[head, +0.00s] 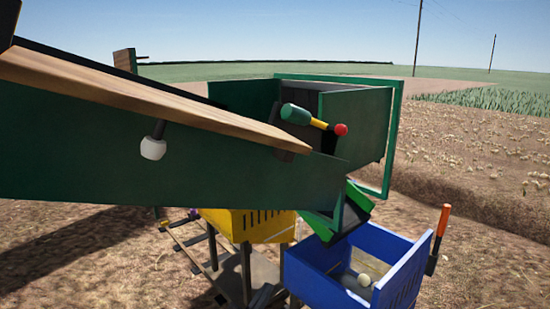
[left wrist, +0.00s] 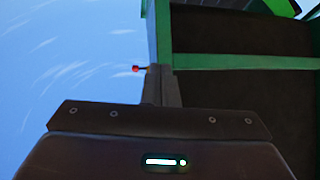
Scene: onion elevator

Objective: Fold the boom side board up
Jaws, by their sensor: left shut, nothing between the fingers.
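A long wooden board (head: 150,97) runs along the top of the big dark green boom wall (head: 80,160) in the head view, sloping down to the right. I cannot tell which part is the folding side board. A lever with a green grip (head: 296,114), yellow band and red ball (head: 341,130) sticks out past the board's lower end. My left gripper (left wrist: 161,72) is shut and empty in the left wrist view, in front of a green frame edge (left wrist: 155,35). A red knob (left wrist: 137,68) shows just left of its fingertips; contact is unclear. My right gripper is out of view.
A white knob (head: 152,149) juts from the wall. A yellow crate (head: 238,224) and a blue crate (head: 400,285) with a few pale round items stand below the boom. An orange-topped handle (head: 442,222) is beside the blue crate. Open field lies right.

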